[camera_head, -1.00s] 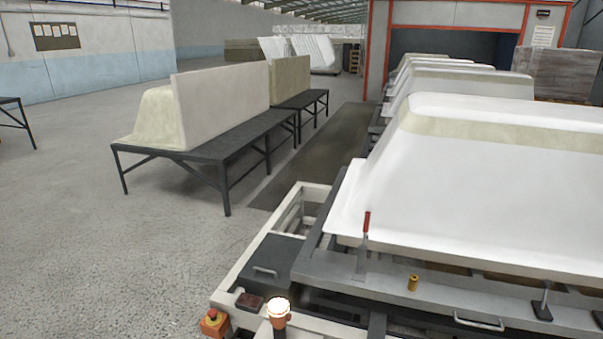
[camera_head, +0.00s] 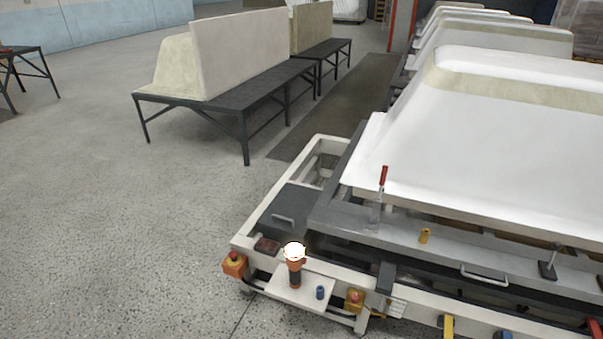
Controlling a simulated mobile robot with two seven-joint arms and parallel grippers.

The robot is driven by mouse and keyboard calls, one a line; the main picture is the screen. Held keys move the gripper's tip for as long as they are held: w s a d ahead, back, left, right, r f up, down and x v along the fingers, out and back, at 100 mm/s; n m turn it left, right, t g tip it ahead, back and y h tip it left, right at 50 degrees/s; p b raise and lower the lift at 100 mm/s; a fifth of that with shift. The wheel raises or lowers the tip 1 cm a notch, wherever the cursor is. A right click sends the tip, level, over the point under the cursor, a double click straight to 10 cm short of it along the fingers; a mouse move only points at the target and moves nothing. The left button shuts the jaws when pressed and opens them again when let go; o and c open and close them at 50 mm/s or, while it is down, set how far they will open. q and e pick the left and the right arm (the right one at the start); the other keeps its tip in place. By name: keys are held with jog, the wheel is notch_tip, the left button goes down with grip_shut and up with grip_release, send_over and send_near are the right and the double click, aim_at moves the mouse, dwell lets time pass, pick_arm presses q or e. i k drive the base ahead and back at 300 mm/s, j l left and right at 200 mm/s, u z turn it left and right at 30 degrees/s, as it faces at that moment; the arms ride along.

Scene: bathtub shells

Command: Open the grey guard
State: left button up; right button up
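A flat dark grey panel (camera_head: 300,205) with a small pale handle (camera_head: 283,219) lies in the left end of the machine's white frame; it looks shut. A longer grey frame bar (camera_head: 415,236) runs along the front below the white tub shell (camera_head: 490,130). It carries a pale handle (camera_head: 484,276) and a red-handled lever (camera_head: 382,182) standing upright. I cannot tell for certain which of these grey parts is the guard. Neither of my grippers is in view.
A lit lamp (camera_head: 294,254) on an orange-and-black post stands at the machine's front left corner. A red button on an orange box (camera_head: 234,263) sticks out there. A dark table (camera_head: 225,105) bears pale shells. The floor (camera_head: 110,230) at the left is clear.

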aim_at(294, 207)
jog(key=i+j+u, duration=0.2)
jog(key=i+u, duration=0.5)
jog(key=i, duration=0.15)
jog(key=i+u, duration=0.35)
jog(key=i, duration=0.1)
